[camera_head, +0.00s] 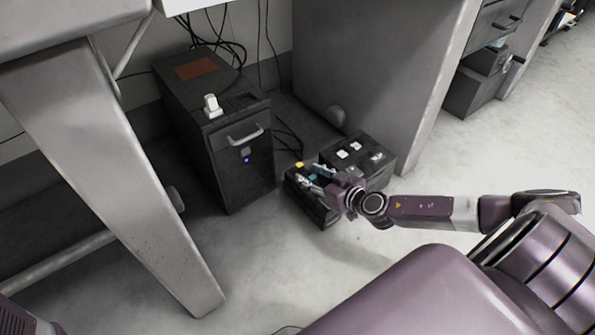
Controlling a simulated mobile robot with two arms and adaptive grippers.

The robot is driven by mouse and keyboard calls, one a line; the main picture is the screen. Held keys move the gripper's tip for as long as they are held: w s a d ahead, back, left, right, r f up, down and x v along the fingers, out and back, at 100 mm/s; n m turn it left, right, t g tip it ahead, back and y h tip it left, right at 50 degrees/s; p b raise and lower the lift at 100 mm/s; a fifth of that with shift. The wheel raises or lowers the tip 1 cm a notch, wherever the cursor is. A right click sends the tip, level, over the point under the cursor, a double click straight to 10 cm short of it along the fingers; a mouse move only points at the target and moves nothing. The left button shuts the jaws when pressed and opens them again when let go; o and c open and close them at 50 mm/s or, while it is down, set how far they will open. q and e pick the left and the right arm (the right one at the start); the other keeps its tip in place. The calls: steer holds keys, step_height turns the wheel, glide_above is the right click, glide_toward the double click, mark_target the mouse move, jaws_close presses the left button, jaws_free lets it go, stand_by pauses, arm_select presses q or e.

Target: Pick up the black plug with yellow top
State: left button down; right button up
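A small yellow spot (299,164), which looks like the yellow top of the black plug, shows at the back left of a low dark box (318,212) on the floor. The plug's black body cannot be made out against the dark box. My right gripper (318,179) reaches in from the right, over this box and just to the right of and below the yellow spot. Its fingers are too small and overlapped by small pale and teal things to tell whether they are open or hold anything. My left gripper is not in view.
A second dark box (384,172) with several white pieces adjoins it at the right. A black cabinet (228,165) with a white item (211,106) on top stands at left. Grey table legs (140,170) flank the area. Floor (255,260) in front is clear.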

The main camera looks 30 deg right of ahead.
mark_target(302, 168)
steer(key=shift+b+x, duration=1.2)
steer(key=shift+x, duration=1.8)
steer(key=shift+d+r, duration=0.1)
steer(key=shift+c, duration=0.2)
jaws_close()
